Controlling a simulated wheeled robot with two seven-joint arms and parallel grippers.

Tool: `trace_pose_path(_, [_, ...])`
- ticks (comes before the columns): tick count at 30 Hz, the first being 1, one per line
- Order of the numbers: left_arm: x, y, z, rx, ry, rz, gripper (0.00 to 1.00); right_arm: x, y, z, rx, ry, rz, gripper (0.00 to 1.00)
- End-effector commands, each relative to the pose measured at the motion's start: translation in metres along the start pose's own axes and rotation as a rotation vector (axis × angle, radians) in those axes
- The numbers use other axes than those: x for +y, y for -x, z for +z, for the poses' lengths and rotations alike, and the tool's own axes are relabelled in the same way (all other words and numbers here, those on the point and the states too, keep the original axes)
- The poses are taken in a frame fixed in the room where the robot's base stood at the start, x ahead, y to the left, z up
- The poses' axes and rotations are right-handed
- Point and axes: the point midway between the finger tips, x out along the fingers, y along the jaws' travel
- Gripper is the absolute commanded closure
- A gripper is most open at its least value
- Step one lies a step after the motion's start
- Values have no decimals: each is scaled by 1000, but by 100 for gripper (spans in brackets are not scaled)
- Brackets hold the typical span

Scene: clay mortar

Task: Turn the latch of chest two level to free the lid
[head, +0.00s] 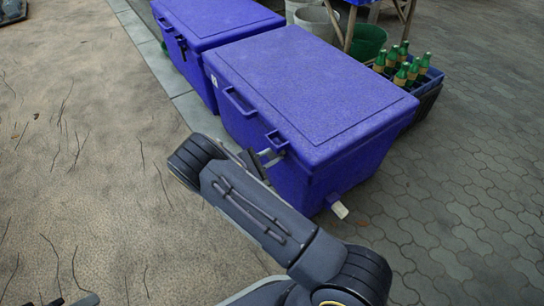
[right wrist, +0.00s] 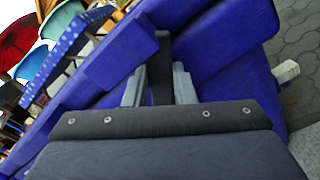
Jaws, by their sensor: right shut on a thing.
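Chest two (head: 305,85) is the nearer blue chest, with a small white label near its left corner; its lid (head: 310,75) is down. Its dark bar-like latch (right wrist: 161,70) stands between the grey fingers in the right wrist view, below a blue block on the lid's edge. My right gripper (head: 268,156) is at the chest's front face, shut on the latch. The gripper and arm cover much of the latch in the head view, so its exact angle is hard to tell. Only dark slivers, possibly my left gripper (head: 75,301), show at the bottom left edge.
Another blue chest (head: 215,20) stands behind, with a dark latch (head: 181,46). A white spout (head: 340,209) sticks out low on chest two. A crate (head: 425,85) of green bottles (head: 401,72) and buckets (head: 318,20) stand behind. Bare ground lies left, paving right.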

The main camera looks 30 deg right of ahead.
Motion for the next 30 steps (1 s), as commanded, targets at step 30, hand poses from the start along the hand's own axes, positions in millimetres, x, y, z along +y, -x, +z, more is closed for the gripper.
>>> trace_pose_path(30, [-18,-40,20,0,0,0,64,-16,1,-9,3,-862,0,99])
